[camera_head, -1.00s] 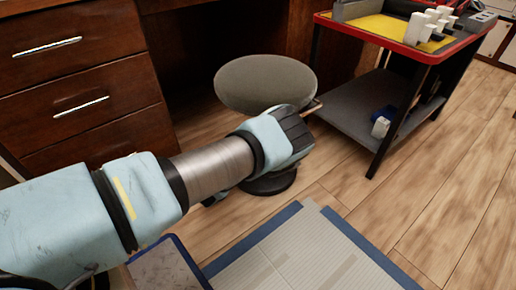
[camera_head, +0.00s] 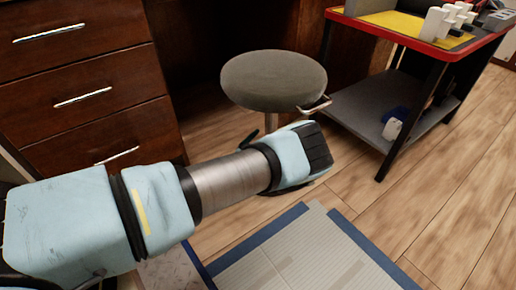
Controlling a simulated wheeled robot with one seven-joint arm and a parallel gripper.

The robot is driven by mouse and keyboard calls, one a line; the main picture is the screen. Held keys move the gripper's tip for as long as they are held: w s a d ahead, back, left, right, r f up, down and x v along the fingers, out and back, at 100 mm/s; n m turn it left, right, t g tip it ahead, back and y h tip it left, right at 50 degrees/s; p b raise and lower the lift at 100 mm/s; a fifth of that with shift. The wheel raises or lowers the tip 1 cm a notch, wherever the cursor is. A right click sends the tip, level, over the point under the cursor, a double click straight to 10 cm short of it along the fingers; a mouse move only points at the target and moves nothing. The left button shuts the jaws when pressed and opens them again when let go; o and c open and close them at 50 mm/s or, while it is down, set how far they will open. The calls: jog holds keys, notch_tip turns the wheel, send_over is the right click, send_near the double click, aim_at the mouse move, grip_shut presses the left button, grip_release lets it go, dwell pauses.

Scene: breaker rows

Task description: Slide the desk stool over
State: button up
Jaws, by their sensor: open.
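The desk stool has a round grey padded seat (camera_head: 274,80) on a thin metal column and a dark round base. It stands upright in front of the desk opening. A small metal loop handle (camera_head: 318,105) sticks out at the seat's right front rim. My wrist is in front of the stool, below the seat, and covers most of the column and base. My gripper (camera_head: 255,136) is mostly hidden behind the wrist; only a dark part shows left of the column, below the seat. I see nothing held in it. Whether it touches the stool I cannot tell.
A wooden drawer unit (camera_head: 90,130) stands at the left. A red-edged cart (camera_head: 400,42) with a grey lower shelf (camera_head: 355,105) stands close on the stool's right. A blue-edged grey mat (camera_head: 290,255) lies in front. Wooden floor (camera_head: 445,190) is clear at the right.

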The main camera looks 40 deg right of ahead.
aim_at(271, 130)
jog(key=shift+b+x, duration=0.85)
jog(key=shift+x, duration=1.9)
grip_shut()
